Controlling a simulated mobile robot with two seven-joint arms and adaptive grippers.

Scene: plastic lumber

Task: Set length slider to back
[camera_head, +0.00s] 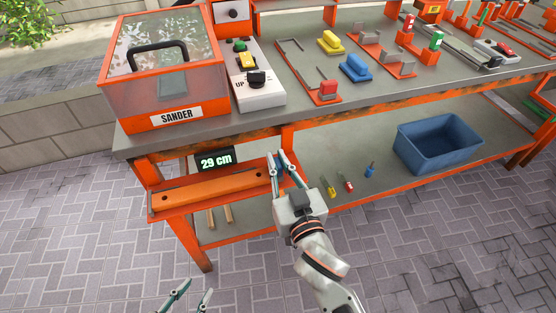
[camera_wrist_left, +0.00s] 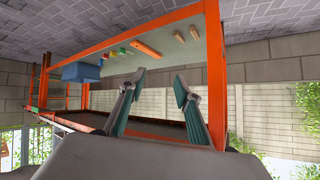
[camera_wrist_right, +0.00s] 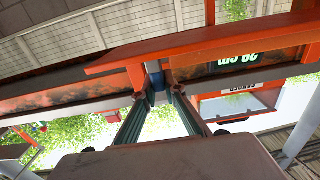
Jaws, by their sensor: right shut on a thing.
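The length slider (camera_head: 272,172) is an orange upright piece at the right end of an orange shelf (camera_head: 205,193) on the front of the workbench. A black display (camera_head: 215,160) above the shelf reads 29 cm. My right gripper (camera_head: 279,157) is at the slider, its fingers shut on it. In the right wrist view, a dark blue part (camera_wrist_right: 155,72) beside the orange upright shows between the fingertips (camera_wrist_right: 154,88). My left gripper (camera_head: 195,289) is open and empty, low in front of the bench; its parted fingers (camera_wrist_left: 159,77) also show in the left wrist view.
A sander box (camera_head: 160,90) and a control panel (camera_head: 255,75) stand on the bench top (camera_head: 290,112). A blue bin (camera_head: 437,142) and several small coloured tools sit on the lower shelf. The paved floor in front is clear.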

